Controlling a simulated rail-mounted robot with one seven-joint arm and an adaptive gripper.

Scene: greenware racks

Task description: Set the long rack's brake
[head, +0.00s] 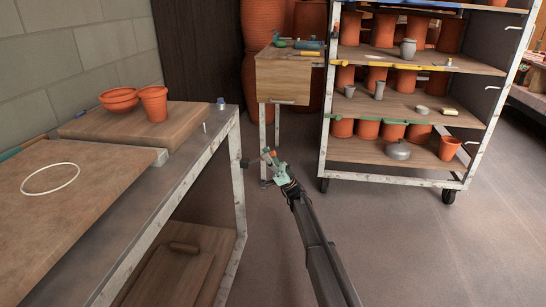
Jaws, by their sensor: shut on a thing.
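A tall pale-framed rack (322,158) stands on dark casters at the right, its wooden shelves full of pots. I cannot tell for certain whether it is the long rack. No brake can be clearly made out on its casters (448,196). My gripper (268,154) is in the middle of the view, low in front of the small wooden cabinet and left of the rack. It is shut on a small orange-red piece (266,150), mostly hidden by the fingers. Whether that piece belongs to a brake cannot be told.
A wooden cabinet (283,80) on pale legs stands behind my gripper. The floor (400,250) at the front right is clear.

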